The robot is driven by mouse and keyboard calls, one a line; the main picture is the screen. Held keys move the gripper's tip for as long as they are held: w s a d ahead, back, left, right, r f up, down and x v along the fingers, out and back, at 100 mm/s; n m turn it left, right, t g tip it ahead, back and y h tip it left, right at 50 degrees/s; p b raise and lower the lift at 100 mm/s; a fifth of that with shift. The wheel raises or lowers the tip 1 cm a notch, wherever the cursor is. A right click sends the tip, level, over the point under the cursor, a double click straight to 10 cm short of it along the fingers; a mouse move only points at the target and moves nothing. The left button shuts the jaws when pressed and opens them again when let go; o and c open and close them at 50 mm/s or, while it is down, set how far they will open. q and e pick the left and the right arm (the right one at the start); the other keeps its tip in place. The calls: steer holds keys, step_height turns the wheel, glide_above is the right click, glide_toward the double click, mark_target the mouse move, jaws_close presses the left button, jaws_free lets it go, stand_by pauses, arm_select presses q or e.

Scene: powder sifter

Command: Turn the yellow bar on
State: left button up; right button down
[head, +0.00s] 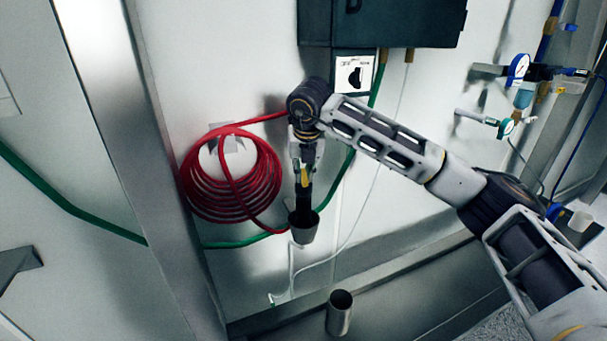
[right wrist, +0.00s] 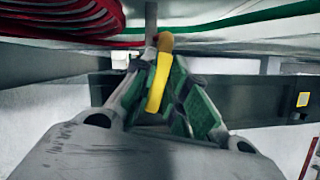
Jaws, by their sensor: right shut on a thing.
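The yellow bar (head: 304,178) is a small yellow strip, mostly covered by my right gripper in the head view. In the right wrist view the yellow bar (right wrist: 157,82) is a slightly curved upright strip between the fingers. My right gripper (right wrist: 160,75) has green pads on its fingers and is shut on the bar. In the head view my right gripper (head: 304,185) points down along the wall, just above a grey cup-shaped part (head: 303,228). The bar's mount is hidden. My left gripper is not in view.
A red coiled hose (head: 232,180) hangs left of my right gripper. A dark cabinet (head: 385,22) and a switch plate (head: 354,74) are above. A metal cylinder (head: 339,312) stands below. Gauges (head: 518,69) and pipes are at right. A green hose (head: 80,212) runs along the wall.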

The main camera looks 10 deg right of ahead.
steer(key=c, duration=1.4)
jaws_free()
steer(key=shift+r, duration=0.15)
steer(key=shift+s+r, duration=0.15)
steer(key=shift+r, duration=0.25)
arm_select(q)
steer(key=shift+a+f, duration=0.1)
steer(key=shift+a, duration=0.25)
arm_select(e)
steer(key=v, duration=1.1)
steer(key=shift+f, duration=0.1)
